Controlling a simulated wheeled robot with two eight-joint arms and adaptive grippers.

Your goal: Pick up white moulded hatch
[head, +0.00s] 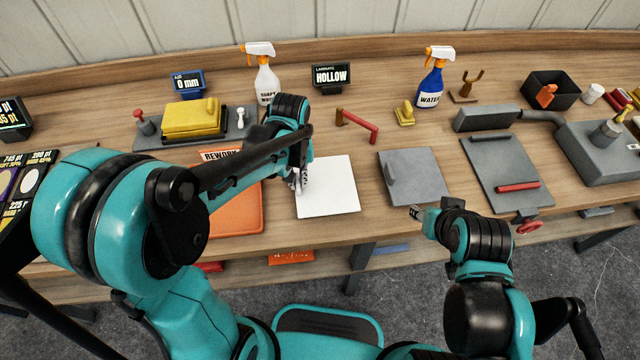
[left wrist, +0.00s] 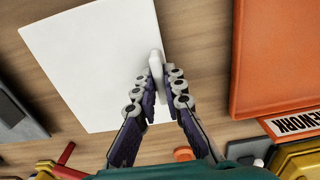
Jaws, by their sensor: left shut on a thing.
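The white moulded hatch (head: 330,188) is a flat white square with a raised white handle along one edge. It appears to lie flat on the wooden bench, and it also shows in the left wrist view (left wrist: 90,60). My left gripper (head: 300,183) is at the hatch's left edge in the head view. In the left wrist view its fingers (left wrist: 157,75) are shut on the hatch's handle (left wrist: 155,62), one on each side. My right gripper (head: 417,213) is near the bench's front edge, apart from the hatch; I cannot tell whether it is open.
An orange REWORK mat (head: 236,215) lies left of the hatch. A grey panel with a handle (head: 425,178) lies to its right. A red-handled tool (head: 357,122), a HOLLOW sign (head: 332,77) and spray bottles (head: 431,82) are behind. Bare wood separates hatch and grey panel.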

